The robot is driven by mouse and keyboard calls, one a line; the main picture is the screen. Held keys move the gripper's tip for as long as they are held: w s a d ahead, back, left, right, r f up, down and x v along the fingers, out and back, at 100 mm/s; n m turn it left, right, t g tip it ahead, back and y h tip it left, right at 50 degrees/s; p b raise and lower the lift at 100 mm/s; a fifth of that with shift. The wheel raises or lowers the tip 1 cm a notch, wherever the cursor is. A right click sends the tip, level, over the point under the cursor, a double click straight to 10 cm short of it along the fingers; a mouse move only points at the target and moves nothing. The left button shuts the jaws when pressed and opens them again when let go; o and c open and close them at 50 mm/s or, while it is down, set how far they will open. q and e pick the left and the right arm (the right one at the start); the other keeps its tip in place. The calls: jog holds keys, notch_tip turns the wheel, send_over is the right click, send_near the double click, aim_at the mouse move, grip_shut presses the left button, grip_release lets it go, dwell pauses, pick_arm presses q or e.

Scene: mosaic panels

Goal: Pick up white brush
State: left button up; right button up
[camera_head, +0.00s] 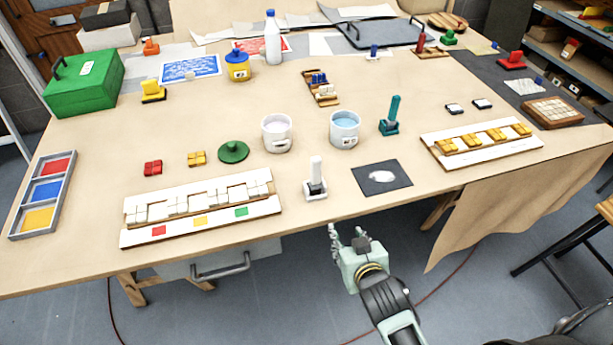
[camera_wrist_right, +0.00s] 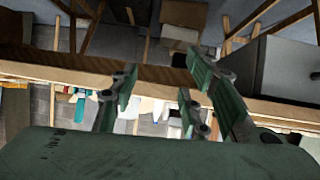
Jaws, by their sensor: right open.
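The white brush (camera_head: 316,172) stands upright on a small white and dark base near the front edge of the table, between the long tile panel and a dark square mat. My right gripper (camera_head: 346,234) is open and empty, below and in front of the table's front edge, a little to the right of the brush and apart from it. In the right wrist view, the open fingers (camera_wrist_right: 160,85) face the table edge from a low position. I cannot make out the brush there. My left gripper is not in view.
A tile panel (camera_head: 148,232) lies left of the brush and a dark mat (camera_head: 398,167) with a pale patch lies right. A white cup (camera_head: 276,141) and another white cup (camera_head: 344,137) stand behind. A teal brush (camera_head: 392,112) stands to the right. The table edge (camera_wrist_right: 158,76) crosses the wrist view.

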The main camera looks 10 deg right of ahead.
aim_at(317, 170)
jog(key=w+a+r+t+y, duration=0.1)
jog(key=w+a+r+t, duration=0.15)
jog(key=r, duration=0.35)
jog(key=w+a+r+t, duration=0.2)
jog(key=w+r+t, duration=0.2)
jog(key=r, duration=0.2)
jog(key=w+p, duration=0.1)
jog(key=w, duration=0.1)
jog(key=w+p, duration=0.1)
jog(key=w, duration=0.3)
jog(key=shift+w+a+r+p, duration=0.1)
jog(key=shift+w+r+p, duration=0.25)
jog(key=shift+w+p, duration=0.05)
jog(key=shift+w+f, duration=0.15)
jog(key=shift+w, duration=0.2)
grip_shut()
